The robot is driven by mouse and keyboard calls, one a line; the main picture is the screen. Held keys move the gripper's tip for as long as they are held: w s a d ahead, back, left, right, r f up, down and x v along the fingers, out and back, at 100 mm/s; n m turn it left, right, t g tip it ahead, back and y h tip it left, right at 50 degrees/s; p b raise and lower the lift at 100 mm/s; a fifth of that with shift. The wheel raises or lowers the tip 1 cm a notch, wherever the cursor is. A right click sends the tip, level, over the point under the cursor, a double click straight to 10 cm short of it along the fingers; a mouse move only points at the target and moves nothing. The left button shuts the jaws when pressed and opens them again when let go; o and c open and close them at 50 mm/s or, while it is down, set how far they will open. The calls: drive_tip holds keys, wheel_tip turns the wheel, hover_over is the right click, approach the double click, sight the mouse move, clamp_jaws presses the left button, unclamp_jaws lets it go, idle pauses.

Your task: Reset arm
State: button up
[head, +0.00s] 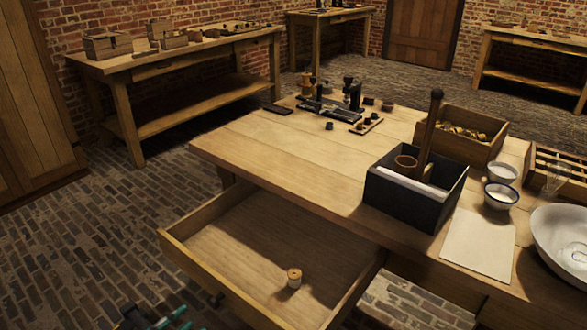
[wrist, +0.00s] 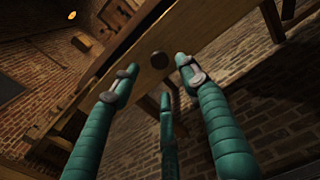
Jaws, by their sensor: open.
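My gripper (wrist: 157,82) shows in the wrist view with its three green, ribbed fingers spread apart and nothing between them. In the head view only the green tips of my gripper (head: 172,319) show at the bottom edge, low and in front of the open drawer (head: 190,267). In the wrist view a wooden board with a dark round knob (wrist: 160,60) lies beyond the fingers, seemingly the drawer front. I cannot tell the exact gap to it. A small cork-coloured cylinder (head: 294,277) stands upright in the drawer.
The wooden table (head: 270,160) carries a dark box (head: 405,205) with a handle, a wooden crate (head: 478,150), bowls (head: 501,195), a pale sheet (head: 478,245) and a large white basin (head: 562,240). Dark apparatus (head: 335,105) stands at the back. Brick floor (head: 80,260) is clear at left.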

drive_tip(key=x, duration=0.5)
drive_tip(key=shift+w+d, duration=0.2)
drive_tip(key=shift+w, duration=0.1)
drive_tip(key=shift+w+d, duration=0.35)
drive_tip(key=shift+w, duration=0.2)
drive_tip(key=shift+s+a, duration=0.1)
drive_tip(key=shift+s, duration=0.1)
approach(211, 306)
drive_tip(key=shift+s+a+r, duration=0.2)
drive_tip(key=shift+s+a, duration=0.15)
drive_tip(key=shift+s, duration=0.2)
